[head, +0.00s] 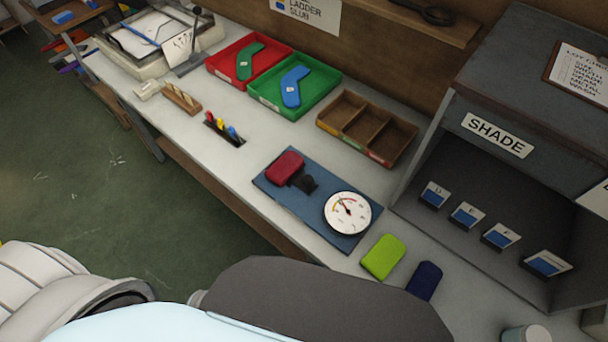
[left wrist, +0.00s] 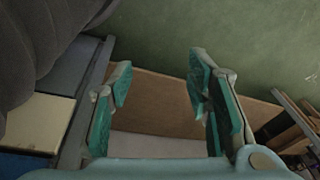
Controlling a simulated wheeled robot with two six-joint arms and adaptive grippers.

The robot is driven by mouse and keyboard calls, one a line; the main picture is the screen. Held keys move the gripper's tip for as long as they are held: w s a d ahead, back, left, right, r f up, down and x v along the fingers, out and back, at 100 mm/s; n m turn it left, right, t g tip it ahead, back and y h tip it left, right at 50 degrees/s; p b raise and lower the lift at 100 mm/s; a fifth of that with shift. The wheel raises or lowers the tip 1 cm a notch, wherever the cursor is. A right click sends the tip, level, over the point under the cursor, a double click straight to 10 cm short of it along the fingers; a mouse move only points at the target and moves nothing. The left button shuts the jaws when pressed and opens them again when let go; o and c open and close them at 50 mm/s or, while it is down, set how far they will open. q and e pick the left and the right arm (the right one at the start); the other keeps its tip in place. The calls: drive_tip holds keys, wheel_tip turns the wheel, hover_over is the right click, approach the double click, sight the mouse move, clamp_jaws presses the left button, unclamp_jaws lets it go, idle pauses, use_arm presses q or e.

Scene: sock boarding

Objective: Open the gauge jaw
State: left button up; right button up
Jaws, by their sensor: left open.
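The gauge (head: 348,211) has a round white dial with a needle and stands on a blue base plate (head: 281,189) on the bench. A red block (head: 285,167) sits at the plate's far end. A small black part (head: 303,182), which looks like the jaw, lies between the red block and the dial. I cannot tell whether it is open. My left gripper (left wrist: 160,78) shows in the left wrist view with teal finger pads spread wide and nothing between them. It is away from the gauge, which that view does not show. My right gripper is not in view.
A lime green block (head: 383,257) and a navy block (head: 424,281) lie in front of the gauge. Behind are a brown divided tray (head: 342,132), a green tray (head: 334,91) and a red tray (head: 213,68). The grey SHADE cabinet (head: 452,143) stands at right.

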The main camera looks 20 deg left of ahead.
use_arm(q)
drive_tip(key=w+d+r+m+t, duration=0.1)
drive_tip(key=w+r, duration=0.3)
drive_tip(key=r, duration=0.6)
drive_tip(key=w+d+r, duration=0.1)
drive_tip(key=w+r, duration=0.4)
drive_tip(key=r, duration=0.4)
drive_tip(key=m+g+h, duration=0.1)
drive_tip(key=m+h, duration=0.4)
drive_tip(key=m, duration=0.7)
approach(308, 179)
drive_tip(key=w+v, duration=0.1)
drive_tip(key=v, duration=0.4)
drive_tip(key=b+x, duration=0.1)
drive_tip(key=x, duration=0.3)
drive_tip(key=b+x, duration=0.1)
drive_tip(key=x, duration=0.4)
drive_tip(key=b+x, duration=0.2)
drive_tip(key=x, duration=0.2)
drive_tip(key=shift+s+f, duration=0.3)
drive_tip(key=shift+s, duration=0.1)
clamp_jaws()
